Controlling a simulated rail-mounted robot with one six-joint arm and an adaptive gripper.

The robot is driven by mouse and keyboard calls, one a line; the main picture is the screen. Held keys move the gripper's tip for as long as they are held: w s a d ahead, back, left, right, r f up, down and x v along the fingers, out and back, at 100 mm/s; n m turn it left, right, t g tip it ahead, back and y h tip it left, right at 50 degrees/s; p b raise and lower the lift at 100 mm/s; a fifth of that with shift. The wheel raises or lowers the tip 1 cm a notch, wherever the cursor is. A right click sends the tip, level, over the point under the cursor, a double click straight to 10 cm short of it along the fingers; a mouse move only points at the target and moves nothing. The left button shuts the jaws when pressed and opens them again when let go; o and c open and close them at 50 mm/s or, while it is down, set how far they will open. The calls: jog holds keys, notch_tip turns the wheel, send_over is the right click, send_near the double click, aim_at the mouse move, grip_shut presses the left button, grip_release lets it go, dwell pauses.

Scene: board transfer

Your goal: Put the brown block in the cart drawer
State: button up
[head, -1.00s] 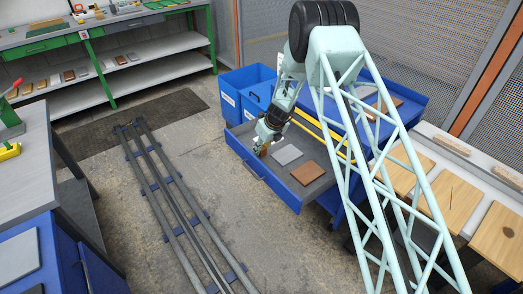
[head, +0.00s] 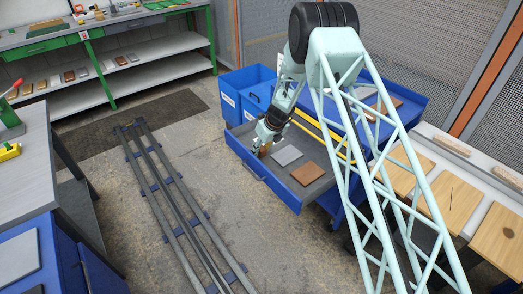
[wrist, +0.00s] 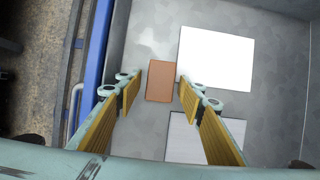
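The brown block (wrist: 160,80) lies flat on the grey floor of the open cart drawer (wrist: 135,40) in the wrist view. My gripper (wrist: 158,88) is open above it, with its two yellow-padded fingers on either side of the block and visible gaps between. In the head view my gripper (head: 262,150) points down into the left end of the pulled-out drawer (head: 296,203). The block is hard to tell from the fingertips there. A second, larger brown board (head: 307,173) lies farther right in the drawer.
A grey plate (head: 286,155) lies in the drawer beside my gripper. A bright white plate (wrist: 216,58) lies close to the block. The drawer's blue front wall (wrist: 95,55) is near the left finger. Blue bins (head: 240,90) stand behind, and floor rails (head: 175,195) run at left.

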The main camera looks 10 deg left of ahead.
jog(key=p+v, duration=0.2)
jog(key=v, duration=1)
jog(key=shift+p, duration=0.4)
jog(key=shift+r, duration=0.1)
dwell(0.5)
